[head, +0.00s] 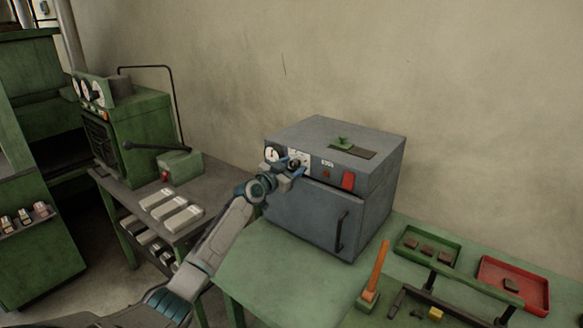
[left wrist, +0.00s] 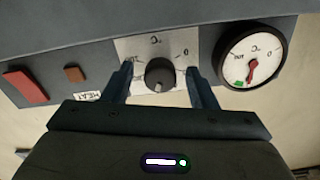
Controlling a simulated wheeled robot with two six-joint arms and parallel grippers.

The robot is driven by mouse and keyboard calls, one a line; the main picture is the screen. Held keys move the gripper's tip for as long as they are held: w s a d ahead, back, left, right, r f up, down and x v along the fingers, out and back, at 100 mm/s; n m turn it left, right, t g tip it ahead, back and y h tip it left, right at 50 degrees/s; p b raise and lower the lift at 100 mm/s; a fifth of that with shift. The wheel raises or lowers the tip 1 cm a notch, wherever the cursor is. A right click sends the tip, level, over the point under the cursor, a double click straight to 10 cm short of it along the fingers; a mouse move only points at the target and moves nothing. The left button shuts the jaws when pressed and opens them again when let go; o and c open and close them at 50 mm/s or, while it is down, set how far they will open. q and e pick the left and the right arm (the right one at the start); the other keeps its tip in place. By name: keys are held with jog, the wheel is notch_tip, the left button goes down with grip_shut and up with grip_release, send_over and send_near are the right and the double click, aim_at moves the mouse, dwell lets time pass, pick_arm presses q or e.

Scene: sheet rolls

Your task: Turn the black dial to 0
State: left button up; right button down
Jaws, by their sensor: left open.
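The black dial (left wrist: 160,74) sits on a white scale plate (left wrist: 178,47) on the grey oven's front panel, and shows upside down in the left wrist view. A pale mark shows on the dial's lower edge there, away from the 0 at the plate's right. My left gripper (left wrist: 160,82) is open, with one finger on each side of the dial and a visible gap to it. In the head view my left gripper (head: 292,172) is at the panel and partly covers the dial. My right gripper is out of view.
A round gauge (left wrist: 252,56) is beside the dial, and a red switch (head: 348,181) is farther along the oven (head: 318,218). A green tray (head: 428,245), a red tray (head: 512,286) and an orange-handled tool (head: 376,270) are on the green bench at right.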

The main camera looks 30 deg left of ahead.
pick_arm(q)
jog(key=c, duration=1)
jog(key=shift+o, duration=0.2)
